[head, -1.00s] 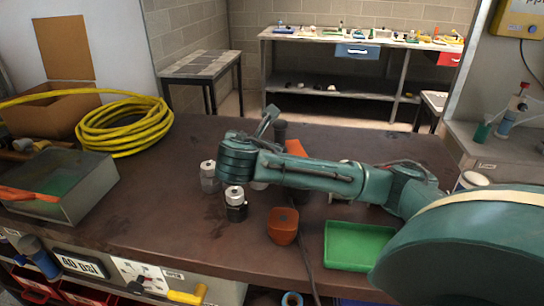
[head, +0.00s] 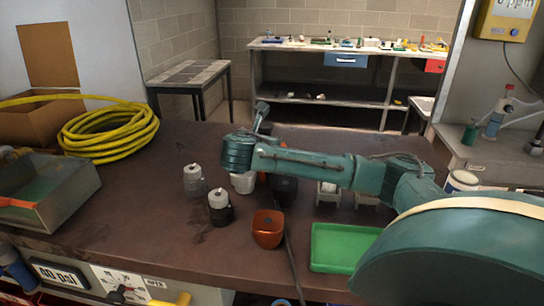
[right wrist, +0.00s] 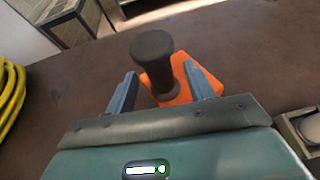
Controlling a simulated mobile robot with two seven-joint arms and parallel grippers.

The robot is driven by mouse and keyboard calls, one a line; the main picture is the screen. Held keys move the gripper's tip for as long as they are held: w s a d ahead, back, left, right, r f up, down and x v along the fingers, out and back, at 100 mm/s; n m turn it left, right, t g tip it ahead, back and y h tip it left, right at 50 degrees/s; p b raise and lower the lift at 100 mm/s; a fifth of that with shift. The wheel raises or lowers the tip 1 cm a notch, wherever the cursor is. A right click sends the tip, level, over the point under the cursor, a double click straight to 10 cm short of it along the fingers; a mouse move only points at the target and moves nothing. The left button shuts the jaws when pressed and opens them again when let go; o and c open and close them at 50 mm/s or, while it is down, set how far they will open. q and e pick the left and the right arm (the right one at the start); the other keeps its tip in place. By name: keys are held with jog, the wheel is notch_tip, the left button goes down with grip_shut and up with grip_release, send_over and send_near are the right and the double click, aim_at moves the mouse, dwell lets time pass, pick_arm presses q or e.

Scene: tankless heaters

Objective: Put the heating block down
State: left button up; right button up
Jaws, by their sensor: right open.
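An orange square-based piece with an upright black cylinder (right wrist: 152,50), which I take to be the heating block, lies between the fingers of my right gripper (right wrist: 160,72) in the right wrist view. The fingers are open, one on each side, with a gap at the left finger. The right finger is close to the orange base, and I cannot tell if it touches. The base appears to rest on the brown table. In the head view my right arm hides the gripper and most of this piece. My left gripper is not in view.
A yellow hose (head: 108,135) and a grey bin (head: 75,195) stand left. Bare table lies front left.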

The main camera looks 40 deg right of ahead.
jog(key=x, duration=0.4)
jog(key=shift+r, duration=0.1)
grip_shut()
dwell(0.4)
jog(key=shift+r, duration=0.15)
